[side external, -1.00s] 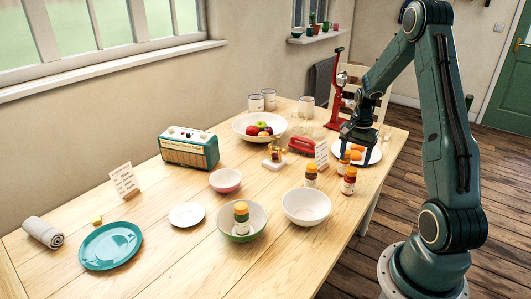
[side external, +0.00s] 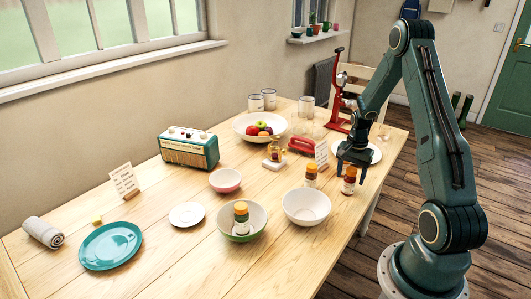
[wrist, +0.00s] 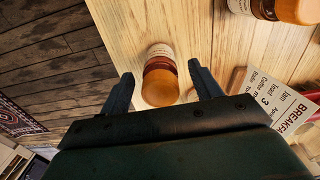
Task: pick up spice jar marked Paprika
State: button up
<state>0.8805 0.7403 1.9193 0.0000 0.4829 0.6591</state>
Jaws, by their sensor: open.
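Two spice jars with orange caps stand on the table's right side, one farther left (side external: 311,176) and one near the edge (side external: 349,181). A third similar jar (side external: 241,218) is in the green-rimmed bowl. None of their labels is legible, so I cannot tell which is Paprika. My gripper (side external: 350,172) is open, low over the table by the jar near the edge. In the wrist view, my open jaws (wrist: 161,80) point toward a jar (wrist: 160,90), which shows in the gap between the fingertips, apart from both.
The table edge is near.

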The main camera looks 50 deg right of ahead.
jog(key=shift+f, duration=0.7)
jog(key=c, duration=1.1)
jog(key=shift+r, duration=0.15)
notch_tip(320, 180, up, 20)
jog(key=shift+f, duration=0.1)
dwell(0.4)
